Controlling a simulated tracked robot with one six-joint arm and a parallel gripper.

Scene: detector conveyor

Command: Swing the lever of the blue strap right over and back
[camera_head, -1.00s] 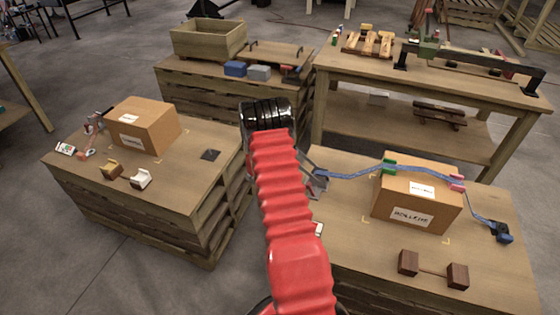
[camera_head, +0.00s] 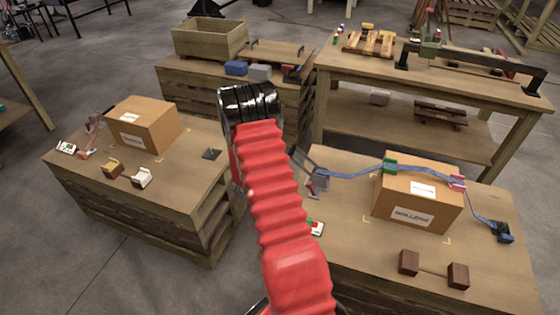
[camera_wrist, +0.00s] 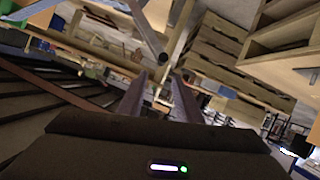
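The blue strap (camera_head: 348,174) runs over the cardboard box (camera_head: 415,208) on the right-hand table in the head view. At its left end is a grey metal buckle (camera_head: 314,180) with a lever plate standing up, just right of my arm. The strap's other end meets a dark blue fitting (camera_head: 503,232). My gripper is hidden behind my wrist in the head view. In the wrist view my gripper (camera_wrist: 160,74) shows two dark fingers apart, with nothing seen between them. A grey bar (camera_wrist: 148,32) lies beyond the fingertips; I cannot tell whether it is the lever.
Green (camera_head: 389,166) and pink (camera_head: 457,181) corner pieces sit under the strap on the box. Dark wooden blocks (camera_head: 432,270) lie in front. A left table (camera_head: 195,185) holds another box (camera_head: 145,124). A wooden crate (camera_head: 210,38) stands at the back.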

